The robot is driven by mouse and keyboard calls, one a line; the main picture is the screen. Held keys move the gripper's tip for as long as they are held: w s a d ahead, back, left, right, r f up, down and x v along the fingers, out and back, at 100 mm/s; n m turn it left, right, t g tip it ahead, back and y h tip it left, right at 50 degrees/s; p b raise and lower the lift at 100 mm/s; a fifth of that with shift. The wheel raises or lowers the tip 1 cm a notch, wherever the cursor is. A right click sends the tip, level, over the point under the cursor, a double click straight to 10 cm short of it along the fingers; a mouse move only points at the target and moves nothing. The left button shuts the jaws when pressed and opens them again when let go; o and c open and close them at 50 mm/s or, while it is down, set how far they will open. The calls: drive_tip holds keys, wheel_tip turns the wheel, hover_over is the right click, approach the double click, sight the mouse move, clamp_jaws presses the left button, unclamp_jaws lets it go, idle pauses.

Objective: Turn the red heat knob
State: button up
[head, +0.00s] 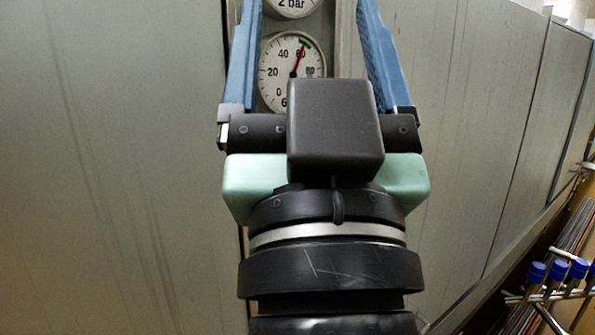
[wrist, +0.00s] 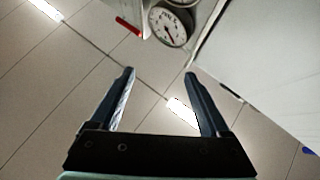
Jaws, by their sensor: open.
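My gripper (head: 309,8) is open in the head view, its two blue fingers spread wide at the top of the picture with nothing between them touching. In the wrist view my gripper (wrist: 159,74) is also open and empty. A small red bar-like part (wrist: 127,26) shows in the wrist view beyond the left fingertip, at the edge of a pale panel. I cannot tell for sure whether it is the red heat knob. No red knob shows in the head view, where my gripper and wrist cover much of the middle.
A round white dial gauge (head: 272,72) with a red needle is partly hidden behind my gripper; a dial gauge (wrist: 170,24) also shows in the wrist view. Another gauge (head: 292,4) is cut off above. Grey panels (head: 110,180) fill both sides. Blue-capped rods (head: 558,268) stand at lower right.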

drive_tip(key=w+d+f+n+g+y+b, duration=0.1)
drive_tip(key=w+d+f+g+y+b, duration=0.15)
drive_tip(key=f, duration=0.45)
drive_tip(key=w+d+f+n+g+y+b, duration=0.1)
drive_tip(key=w+d+f+g+y, duration=0.25)
drive_tip(key=f, duration=0.35)
drive_tip(key=s+f+n+g+y+b, duration=0.1)
drive_tip(key=s+f+n+g+y, duration=0.1)
drive_tip(key=s+f+g+y, duration=0.3)
drive_tip(key=shift+g+h, duration=0.3)
drive_tip(key=shift+h, duration=0.4)
drive_tip(key=p+x, duration=0.1)
drive_tip(key=x, duration=0.3)
drive_tip(key=f+p+x, duration=0.1)
drive_tip(key=p+x, duration=0.1)
drive_tip(key=x, duration=0.3)
drive_tip(key=w+d+p+x, duration=0.1)
drive_tip(key=x, duration=0.3)
drive_tip(key=shift+w+a+f+p, duration=0.15)
drive_tip(key=shift+w+f+p, duration=0.05)
drive_tip(key=shift+w+p, duration=0.1)
